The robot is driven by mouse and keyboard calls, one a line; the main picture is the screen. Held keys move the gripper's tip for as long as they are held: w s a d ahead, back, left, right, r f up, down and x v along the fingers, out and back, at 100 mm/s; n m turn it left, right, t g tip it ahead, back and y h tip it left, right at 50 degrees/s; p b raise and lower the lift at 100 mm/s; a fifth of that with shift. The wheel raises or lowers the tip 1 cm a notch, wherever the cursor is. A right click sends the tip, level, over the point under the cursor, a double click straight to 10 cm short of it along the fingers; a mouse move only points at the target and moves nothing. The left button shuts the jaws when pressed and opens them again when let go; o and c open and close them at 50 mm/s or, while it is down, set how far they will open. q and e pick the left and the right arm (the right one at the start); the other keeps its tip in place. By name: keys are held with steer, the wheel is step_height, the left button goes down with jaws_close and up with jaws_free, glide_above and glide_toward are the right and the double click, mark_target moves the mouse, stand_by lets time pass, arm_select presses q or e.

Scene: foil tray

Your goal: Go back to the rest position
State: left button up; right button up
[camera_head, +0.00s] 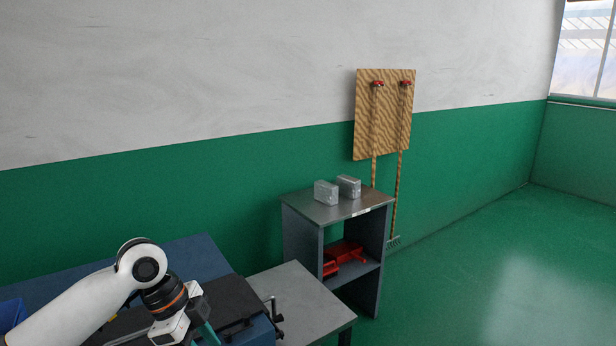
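My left arm comes in from the lower left, white with a dark wrist and an orange ring. Its gripper (188,328) is at the bottom edge over the blue workbench (205,255), partly cut off by the frame. I cannot see whether its fingers are open or shut, or whether they hold anything. My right arm and gripper are not in view. Two silver, foil-like boxes, the left one (326,193) and the right one (349,186), stand side by side on top of a grey shelf unit (300,240), apart from my gripper.
A lower grey table (300,290) stands between the workbench and the shelf unit. Red objects (345,254) lie on the unit's lower shelf. A wooden board (385,115) with two long-handled tools hangs on the wall behind. The green floor (490,265) at right is clear.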

arm_select(q)
steer(key=s+d+f+n+t, duration=0.1)
steer(key=s+d+f+n, duration=0.3)
steer(key=f, duration=0.4)
steer(key=s+d+f+n+t, duration=0.1)
steer(key=s+d+f+n, duration=0.15)
steer(key=s+f, duration=0.4)
steer(key=s+a+f+n+t+y, duration=0.1)
steer(key=s+a+f+n+y, duration=0.4)
steer(key=s+a+n, duration=0.65)
steer(key=s+d+f+m+g, duration=0.1)
steer(key=s+f, duration=0.1)
steer(key=f, duration=1.2)
steer(key=s+d+f+m, duration=0.1)
steer(key=s+f, duration=0.1)
steer(key=f, duration=1.2)
steer(key=s+a+f+g, duration=0.1)
steer(key=s+a+f, duration=0.1)
steer(key=s+f, duration=1.2)
steer(key=shift+s+a+h, duration=0.3)
steer(key=shift+s+a, duration=0.1)
steer(key=shift+s, duration=0.2)
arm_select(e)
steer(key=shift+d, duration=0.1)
arm_select(q)
steer(key=shift+f, duration=0.1)
steer(key=shift+c, duration=0.2)
